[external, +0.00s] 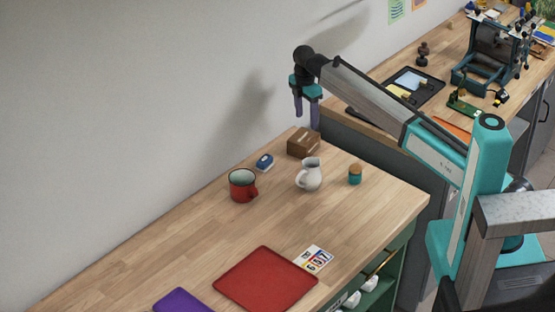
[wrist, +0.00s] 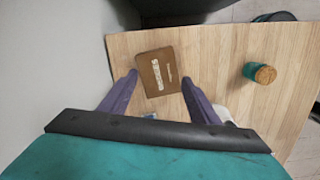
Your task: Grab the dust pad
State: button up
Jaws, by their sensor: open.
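A small dark blue pad with a white patch (external: 264,162), which looks like the dust pad, lies flat on the wooden table between the red mug and the brown box. In the wrist view only a sliver of a blue and white thing (wrist: 150,116) shows below the box; it seems to be the same pad, mostly hidden by my gripper. My gripper (external: 306,120) is open and empty, raised above the table's far end, with its purple fingers pointing down. In the wrist view its fingertips (wrist: 159,79) appear on either side of the box, above it and apart from it.
The brown box (external: 304,142), white jug (external: 311,176), teal jar with cork lid (external: 355,174) and red mug (external: 241,186) stand around the pad. A red tray (external: 265,280) and number cards (external: 314,259) lie nearer. The wall runs along the left. Middle table is clear.

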jog(key=s+a+r+n+b, duration=0.1)
jog(key=s+a+n, duration=0.1)
jog(key=s+a, duration=0.2)
jog(key=s+a+r+n, duration=0.1)
jog(key=s+a, duration=0.3)
jog(key=a, duration=0.6)
jog(key=shift+s+a+r+n+g+y+b, duration=0.2)
jog(key=shift+s+a+n+g+y+b, duration=0.1)
jog(key=shift+s+a+n+g+b, duration=0.15)
jog(key=shift+w+d+f, duration=0.1)
jog(key=shift+f, duration=0.05)
jog(key=p, duration=0.2)
send_over(265, 159)
jog(key=shift+w+f, duration=0.2)
jog(key=shift+f, duration=4)
jog(key=shift+f, duration=0.1)
jog(key=shift+f+p, duration=1.2)
jog(key=shift+f, duration=1.25)
jog(key=c, duration=1.2)
jog(key=shift+o, duration=0.2)
